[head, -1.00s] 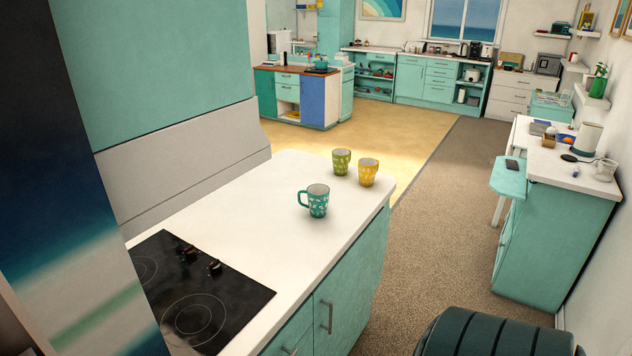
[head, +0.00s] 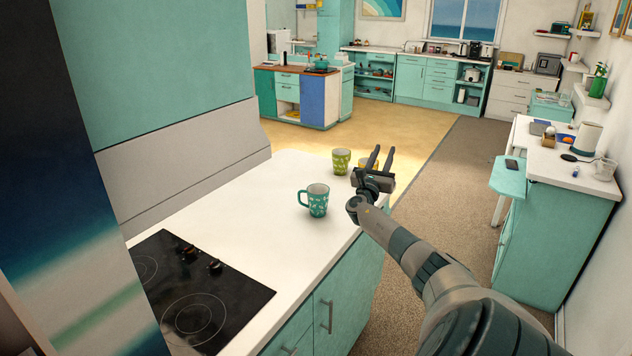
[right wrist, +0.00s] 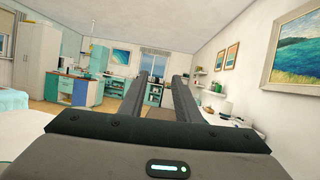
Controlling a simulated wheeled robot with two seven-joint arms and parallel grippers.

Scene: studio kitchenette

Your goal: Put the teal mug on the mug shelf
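The teal mug (head: 317,201) stands upright on the white countertop (head: 240,215), its handle toward the left. My right gripper (head: 381,150) is above the counter's right edge, up and to the right of the teal mug in the head view. Its two fingers are apart with nothing between them, and it is not touching the teal mug. The fingers also show apart in the right wrist view (right wrist: 164,85). My left gripper is not in view. I cannot tell which of the wall shelves is the mug shelf.
A green mug (head: 341,160) stands behind the teal mug. A yellow mug (head: 366,164) is partly hidden by my right gripper. A black cooktop (head: 200,295) lies at the counter's near end. Small shelves (head: 552,36) hang on the far right wall. Carpet lies right of the counter.

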